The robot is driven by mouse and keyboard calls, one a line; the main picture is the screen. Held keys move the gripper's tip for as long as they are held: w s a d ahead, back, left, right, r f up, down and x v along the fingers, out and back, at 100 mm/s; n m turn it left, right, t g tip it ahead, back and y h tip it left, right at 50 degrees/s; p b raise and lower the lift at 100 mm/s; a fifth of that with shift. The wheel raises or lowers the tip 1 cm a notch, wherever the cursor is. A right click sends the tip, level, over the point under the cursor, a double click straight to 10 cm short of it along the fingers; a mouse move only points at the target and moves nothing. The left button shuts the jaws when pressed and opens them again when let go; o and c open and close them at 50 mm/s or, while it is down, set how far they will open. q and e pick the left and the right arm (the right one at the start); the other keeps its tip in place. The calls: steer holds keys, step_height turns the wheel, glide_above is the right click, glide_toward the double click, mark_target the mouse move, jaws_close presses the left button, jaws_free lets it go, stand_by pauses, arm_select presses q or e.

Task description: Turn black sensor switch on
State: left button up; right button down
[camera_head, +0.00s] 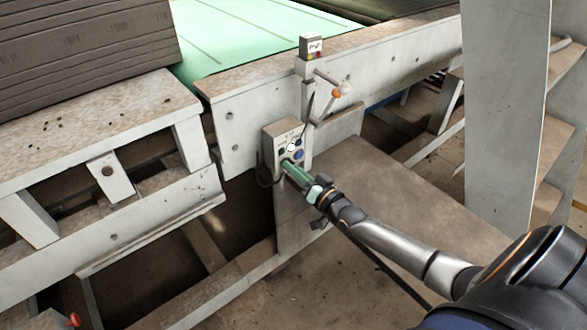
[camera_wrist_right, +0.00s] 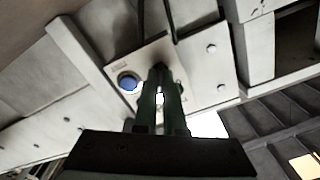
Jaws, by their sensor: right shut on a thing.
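A grey control box (camera_head: 270,145) with several round buttons and knobs is mounted on the side of the machine frame. My right gripper (camera_head: 290,167) is at the lower part of its front face. In the right wrist view the box's panel (camera_wrist_right: 200,65) shows a blue button (camera_wrist_right: 129,82) to the left of the green fingers. My right gripper (camera_wrist_right: 160,75) is shut there, its fingertips at the panel on a small dark thing that they mostly hide. I cannot make out that it is the black sensor switch. My left gripper is not in view.
A smaller box (camera_head: 311,45) with coloured buttons stands on the frame above. A grey stack (camera_head: 85,45) stands at the upper left.

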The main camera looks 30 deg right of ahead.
steer(key=c, duration=1)
jaws_free()
steer(key=s+d+p, duration=0.1)
steer(key=s, duration=1.1)
steer(key=shift+s, duration=0.25)
